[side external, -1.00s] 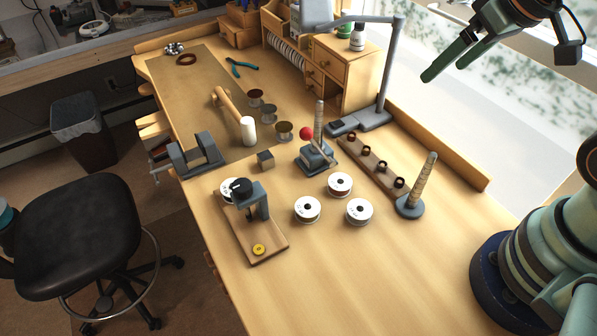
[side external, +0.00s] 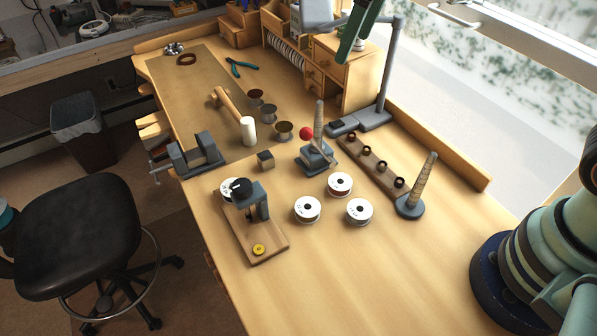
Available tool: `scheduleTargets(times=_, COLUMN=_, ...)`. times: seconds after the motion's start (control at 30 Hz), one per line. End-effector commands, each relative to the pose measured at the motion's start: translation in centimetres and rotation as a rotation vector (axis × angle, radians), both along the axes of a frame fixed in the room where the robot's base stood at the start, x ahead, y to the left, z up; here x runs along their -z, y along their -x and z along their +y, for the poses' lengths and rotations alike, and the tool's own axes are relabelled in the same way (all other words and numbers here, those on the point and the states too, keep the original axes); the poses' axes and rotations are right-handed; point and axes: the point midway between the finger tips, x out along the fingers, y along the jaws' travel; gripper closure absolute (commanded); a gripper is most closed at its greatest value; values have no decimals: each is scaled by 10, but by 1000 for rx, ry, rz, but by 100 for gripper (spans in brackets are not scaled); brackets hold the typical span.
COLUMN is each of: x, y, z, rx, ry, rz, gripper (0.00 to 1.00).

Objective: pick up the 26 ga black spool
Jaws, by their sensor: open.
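Several white-flanged wire spools lie on the wooden bench: a left one (side external: 307,203), a back one (side external: 340,179) and a right one (side external: 359,205) form a loose group. Another white spool (side external: 227,187) is partly hidden behind a small press. The labels are too small to read, so I cannot tell which is the 26 ga black spool. My gripper (side external: 347,52) shows only as green fingers at the top edge, high above the bench in front of the drawer cabinet. It is open, with nothing seen in it and well apart from the spools.
The press (side external: 260,204) on its wooden base stands left of the spools. A ring mandrel (side external: 420,184), a red-knobbed tool (side external: 317,155) and a lamp (side external: 393,65) stand nearby. A vise (side external: 190,155) is at the left edge.

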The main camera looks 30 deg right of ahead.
Motion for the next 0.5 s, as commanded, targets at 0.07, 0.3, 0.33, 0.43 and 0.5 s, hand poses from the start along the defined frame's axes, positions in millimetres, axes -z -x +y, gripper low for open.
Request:
scheduleTargets(times=0.07, x=8, y=-15, z=25, rx=-79, ry=20, rz=34, gripper=6)
scheduleTargets(times=0.3, x=41, y=-45, z=100, rx=-308, ry=75, rz=114, gripper=6)
scheduleTargets(times=0.33, x=47, y=-47, z=110, rx=-337, ry=83, rz=124, gripper=6)
scheduleTargets(times=0.43, x=67, y=-52, z=142, rx=-432, ry=106, rz=156, gripper=6)
scheduleTargets(times=0.5, x=83, y=-53, z=164, rx=-496, ry=122, rz=177, gripper=6)
